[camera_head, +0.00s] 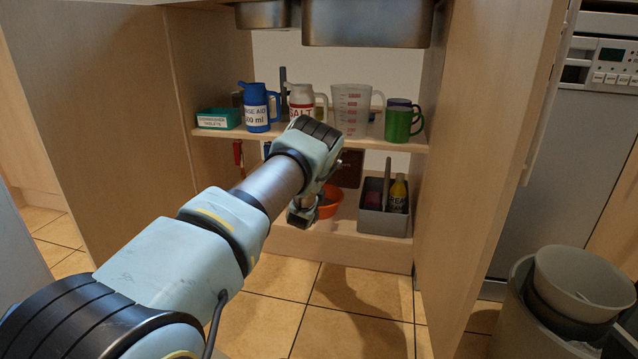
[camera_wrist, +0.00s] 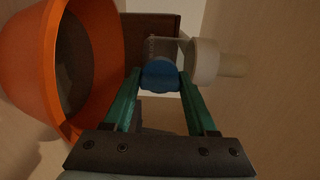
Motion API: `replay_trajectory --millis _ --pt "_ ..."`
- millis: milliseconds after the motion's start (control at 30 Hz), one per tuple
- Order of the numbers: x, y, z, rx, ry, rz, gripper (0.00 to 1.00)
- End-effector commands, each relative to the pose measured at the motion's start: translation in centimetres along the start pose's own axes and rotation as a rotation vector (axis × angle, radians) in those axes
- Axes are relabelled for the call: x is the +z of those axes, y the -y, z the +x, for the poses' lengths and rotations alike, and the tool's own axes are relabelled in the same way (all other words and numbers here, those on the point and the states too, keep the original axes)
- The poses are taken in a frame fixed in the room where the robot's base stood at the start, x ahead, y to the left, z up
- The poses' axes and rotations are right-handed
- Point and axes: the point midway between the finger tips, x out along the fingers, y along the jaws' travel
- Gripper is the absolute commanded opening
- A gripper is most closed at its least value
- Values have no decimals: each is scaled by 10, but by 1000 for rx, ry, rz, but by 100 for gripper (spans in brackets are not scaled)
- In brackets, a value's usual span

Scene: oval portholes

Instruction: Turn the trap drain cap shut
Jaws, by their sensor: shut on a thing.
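The trap drain cap (camera_wrist: 160,75) is a blue knob in the wrist view, between the tips of my gripper (camera_wrist: 160,84). My gripper's two green fingers are shut on it from both sides. Behind the cap is a clear trap body (camera_wrist: 163,48), joined on the right to a whitish pipe fitting (camera_wrist: 205,62). In the head view my gripper (camera_head: 303,213) reaches into the cupboard below the shelf, and my arm hides the cap and trap. I cannot tell how far the cap is turned.
An orange bowl (camera_wrist: 30,60) stands close to my gripper's left in the wrist view; it also shows in the head view (camera_head: 330,203). A grey caddy (camera_head: 383,220) stands to the right. A shelf (camera_head: 372,142) with jugs and a mug is above. A cupboard door (camera_head: 487,150) stands open.

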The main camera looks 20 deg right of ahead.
Motion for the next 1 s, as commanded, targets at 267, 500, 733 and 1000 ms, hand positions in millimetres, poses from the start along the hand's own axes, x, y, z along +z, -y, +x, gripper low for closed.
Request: replay_trajectory --millis 267,500,733,1000 --pt "1 0 0 1 1 1 74" --pt "0 0 0 1 1 0 85" --pt "0 1 -9 2 0 0 85" --pt "0 4 -59 5 1 0 85"
